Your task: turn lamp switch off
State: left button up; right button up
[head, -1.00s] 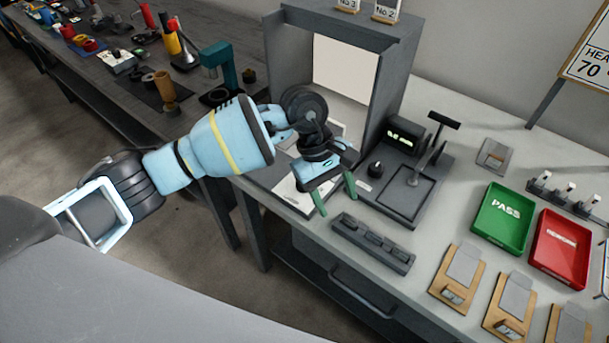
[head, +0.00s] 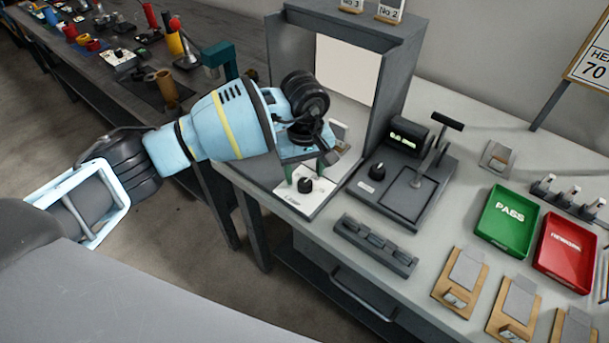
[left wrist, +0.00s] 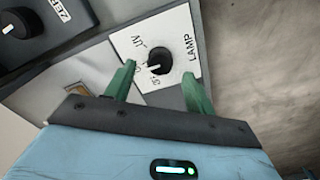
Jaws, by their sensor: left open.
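The lamp switch is a black round knob (head: 305,184) on a white plate (head: 311,201) at the front of the grey booth on the bench. In the left wrist view the knob (left wrist: 158,61) has a white pointer, and the plate (left wrist: 182,28) reads "LAMP", with "UV" and other partly hidden marks. My left gripper (head: 307,172) is above and just behind the knob in the head view, with green fingers pointing down. In the left wrist view its fingers (left wrist: 157,82) are open and empty, apart from the knob. My right gripper is not in view.
A dark gauge device (head: 400,185) with a lever and its own knob stands right of the plate. A dark block strip (head: 375,244) lies in front. The booth wall (head: 385,110) rises behind. Green (head: 506,222) and red (head: 566,245) trays sit further right.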

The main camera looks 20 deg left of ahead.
aim_at(305, 185)
pick_arm(q)
jog(key=shift+f, duration=1.15)
jog(key=c, duration=1)
jog(key=shift+o, duration=0.2)
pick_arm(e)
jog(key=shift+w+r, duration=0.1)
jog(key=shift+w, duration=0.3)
